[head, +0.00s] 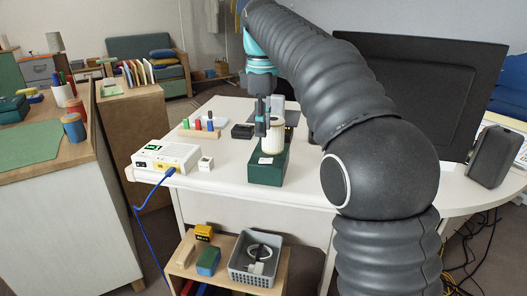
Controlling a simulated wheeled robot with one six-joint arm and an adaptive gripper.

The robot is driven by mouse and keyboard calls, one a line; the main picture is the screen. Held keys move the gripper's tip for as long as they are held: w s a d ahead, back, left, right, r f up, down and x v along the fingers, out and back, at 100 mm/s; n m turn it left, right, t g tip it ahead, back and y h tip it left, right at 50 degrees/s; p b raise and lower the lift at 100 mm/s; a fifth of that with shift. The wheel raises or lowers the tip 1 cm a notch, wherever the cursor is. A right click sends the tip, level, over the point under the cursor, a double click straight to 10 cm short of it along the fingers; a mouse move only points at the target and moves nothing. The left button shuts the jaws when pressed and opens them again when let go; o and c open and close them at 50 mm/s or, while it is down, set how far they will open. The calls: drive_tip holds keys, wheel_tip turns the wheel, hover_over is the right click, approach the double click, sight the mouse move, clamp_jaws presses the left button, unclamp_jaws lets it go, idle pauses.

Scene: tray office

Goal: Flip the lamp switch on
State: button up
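My gripper (262,116) hangs pointing down over the white table (225,185), near its middle. Its fingers are small and dark here, and I cannot tell whether they are open or shut. Just below and beside them is a cream cylinder (273,138) at a dark green box (266,172) with a small white label on top. I cannot tell whether the fingers touch the cylinder. No lamp switch is clearly recognisable. A small white cube (206,164) with a dark mark stands left of the green box.
A white device (165,157) with a green display and blue cable (146,207) sits at the table's left edge. Behind are a rack of coloured pegs (198,128) and a black box (243,131). A monitor (420,95) and speaker (492,156) stand right. A grey basket (257,260) is below.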

sight(263, 160)
wheel_tip(263, 160, down, 8)
drive_tip(key=shift+r+b, duration=0.15)
drive_tip(key=shift+b, duration=0.45)
clamp_jaws()
